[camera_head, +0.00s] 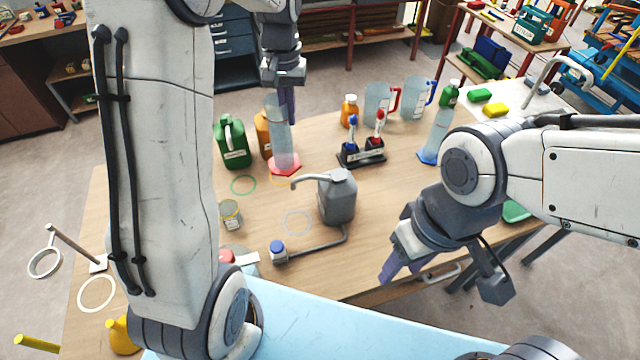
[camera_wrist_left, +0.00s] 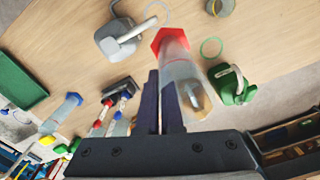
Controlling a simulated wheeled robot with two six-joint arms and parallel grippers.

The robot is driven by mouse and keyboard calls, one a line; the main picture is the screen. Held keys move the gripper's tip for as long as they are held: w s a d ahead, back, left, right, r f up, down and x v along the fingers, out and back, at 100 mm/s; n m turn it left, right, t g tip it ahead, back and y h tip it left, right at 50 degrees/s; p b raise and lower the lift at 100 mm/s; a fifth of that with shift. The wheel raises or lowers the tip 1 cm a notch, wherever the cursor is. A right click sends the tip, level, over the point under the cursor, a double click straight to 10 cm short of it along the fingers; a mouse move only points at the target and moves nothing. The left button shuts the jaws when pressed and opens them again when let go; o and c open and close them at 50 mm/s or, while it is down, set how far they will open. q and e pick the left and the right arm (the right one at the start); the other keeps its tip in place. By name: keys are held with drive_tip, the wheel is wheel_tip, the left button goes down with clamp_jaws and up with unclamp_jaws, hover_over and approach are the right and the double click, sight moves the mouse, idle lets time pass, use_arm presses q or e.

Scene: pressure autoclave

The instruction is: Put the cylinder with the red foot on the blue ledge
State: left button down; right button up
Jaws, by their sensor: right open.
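The clear cylinder with the red foot (camera_head: 284,150) stands about upright at the back left of the wooden table; I cannot tell whether its foot touches the top. It also shows in the left wrist view (camera_wrist_left: 178,62). My left gripper (camera_head: 288,112) points down at its upper end, fingers beside or over the rim. In the left wrist view the fingers (camera_wrist_left: 163,82) are close together; whether they pinch the cylinder's wall is unclear. The light-blue ledge (camera_head: 340,322) runs along the near edge, bare in its middle. My right gripper (camera_head: 402,278) is open and empty near the table's right edge.
A green jug (camera_head: 233,147) and an orange bottle (camera_head: 263,135) stand close to the cylinder. A blue-footed cylinder (camera_head: 436,135) stands right.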

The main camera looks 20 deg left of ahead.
use_arm(q)
drive_tip(key=b, duration=0.4)
hover_over(294, 160)
wheel_tip(294, 160, down, 8)
drive_tip(key=shift+f, duration=0.2)
wheel_tip(294, 160, down, 6)
drive_tip(key=shift+f+p, duration=0.1)
drive_tip(key=shift+p, duration=0.8)
wheel_tip(294, 160, down, 3)
drive_tip(key=shift+p, duration=0.5)
drive_tip(key=shift+f, duration=0.5)
use_arm(e)
drive_tip(key=shift+w+a+f, duration=0.1)
drive_tip(key=shift+w+f, duration=0.15)
drive_tip(key=shift+f, duration=0.25)
drive_tip(key=shift+w+f, duration=0.2)
drive_tip(key=shift+f, duration=0.3)
use_arm(q)
drive_tip(key=shift+f, duration=0.15)
drive_tip(key=c, duration=1.1)
unclamp_jaws()
